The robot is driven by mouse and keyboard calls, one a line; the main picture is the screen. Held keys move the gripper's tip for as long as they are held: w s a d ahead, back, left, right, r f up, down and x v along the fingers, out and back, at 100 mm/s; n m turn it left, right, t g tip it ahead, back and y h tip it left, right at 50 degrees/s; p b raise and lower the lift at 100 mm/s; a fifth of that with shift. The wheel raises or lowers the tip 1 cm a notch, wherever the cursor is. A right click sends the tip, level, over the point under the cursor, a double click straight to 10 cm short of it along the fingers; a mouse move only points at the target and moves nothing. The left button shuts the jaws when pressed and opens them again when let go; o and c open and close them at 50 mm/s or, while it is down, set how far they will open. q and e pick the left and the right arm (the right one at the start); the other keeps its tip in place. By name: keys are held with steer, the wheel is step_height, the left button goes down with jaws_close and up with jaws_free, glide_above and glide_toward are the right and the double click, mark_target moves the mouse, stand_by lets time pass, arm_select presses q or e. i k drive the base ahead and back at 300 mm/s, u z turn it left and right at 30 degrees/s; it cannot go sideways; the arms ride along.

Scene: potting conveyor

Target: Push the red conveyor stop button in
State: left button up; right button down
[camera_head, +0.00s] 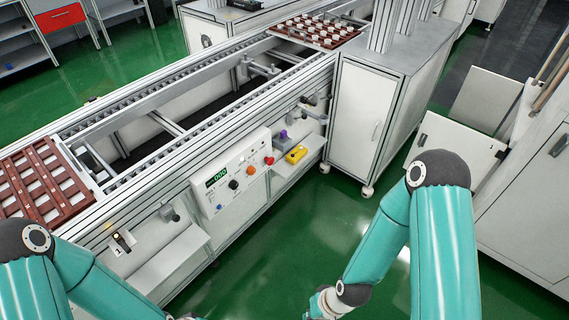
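The red button (269,160) sits at the right end of the white control panel (225,186) on the near side of the conveyor (185,120). Nothing touches it. An orange knob (250,170) and a black knob (233,184) are to its left, with a green-lit display (216,177) farther left. My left arm is at the lower left and my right arm at the lower right. Neither gripper's fingers can be seen. Both arms are apart from the panel.
Brown trays (45,182) lie on the conveyor at the left, another (316,30) at the far end. A white cabinet (358,115) stands right. Green floor before the panel is clear.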

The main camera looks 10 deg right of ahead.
mark_target(269, 161)
steer(key=u, duration=0.1)
steer(key=i, duration=0.95)
steer(key=z, duration=0.15)
steer(key=k, duration=0.95)
steer(key=u, duration=0.15)
steer(key=i, duration=0.95)
steer(key=z, duration=0.1)
